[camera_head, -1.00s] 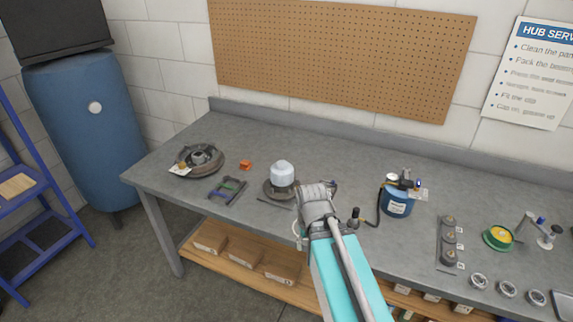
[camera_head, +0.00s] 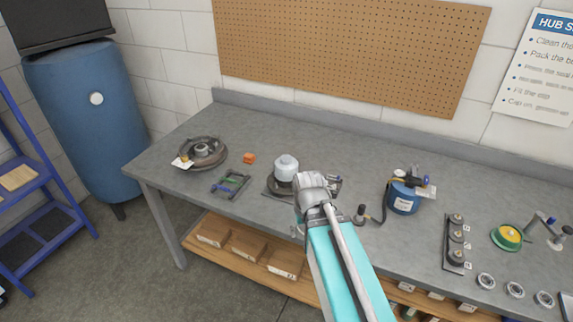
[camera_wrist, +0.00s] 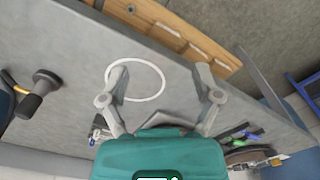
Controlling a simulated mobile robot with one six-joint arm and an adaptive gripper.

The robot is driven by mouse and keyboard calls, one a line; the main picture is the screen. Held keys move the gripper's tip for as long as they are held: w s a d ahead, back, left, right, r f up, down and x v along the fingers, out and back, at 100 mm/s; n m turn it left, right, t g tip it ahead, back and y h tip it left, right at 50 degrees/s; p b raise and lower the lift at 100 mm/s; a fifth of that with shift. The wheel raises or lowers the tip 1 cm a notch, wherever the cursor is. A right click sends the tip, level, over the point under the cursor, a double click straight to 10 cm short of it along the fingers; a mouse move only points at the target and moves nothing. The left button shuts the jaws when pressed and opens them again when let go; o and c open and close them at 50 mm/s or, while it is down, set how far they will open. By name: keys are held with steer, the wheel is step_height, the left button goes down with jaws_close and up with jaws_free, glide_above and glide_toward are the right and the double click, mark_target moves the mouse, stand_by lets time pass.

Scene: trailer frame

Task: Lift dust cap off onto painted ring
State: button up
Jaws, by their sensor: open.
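A white painted ring (camera_wrist: 163,82) lies flat on the bench beyond the fingers and looks empty. A grey piece (camera_wrist: 168,131) shows partly behind the teal housing.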

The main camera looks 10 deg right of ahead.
steer(key=shift+o, duration=0.3)
steer(key=w+r+m+p, duration=0.8)
steer(key=w+r+p, duration=0.2)
steer(key=w, duration=0.6)
steer(key=shift+d+r+p, duration=0.15)
steer(key=shift+r+p, duration=0.25)
steer(key=shift+r, duration=0.15)
steer(key=w+r+m+p, duration=0.8)
steer(key=w, duration=0.5)
steer(key=shift+w+r, duration=0.2)
steer(key=shift+d+f, duration=0.1)
steer(key=shift+f, duration=0.05)
steer(key=b, duration=0.8)
glide_above(286, 158)
steer(key=f, duration=0.8)
steer(key=shift+w+d+f, duration=0.2)
steer(key=shift+w+d, duration=0.1)
steer(key=shift+w, duration=0.05)
steer(key=f+b, duration=0.3)
steer(key=shift+s+a+f+b, duration=0.15)
steer(key=shift+s+a+b, duration=0.1)
steer(key=shift+s+b, duration=0.05)
steer(key=shift+f+b, duration=0.9)
steer(key=shift+f, duration=0.05)
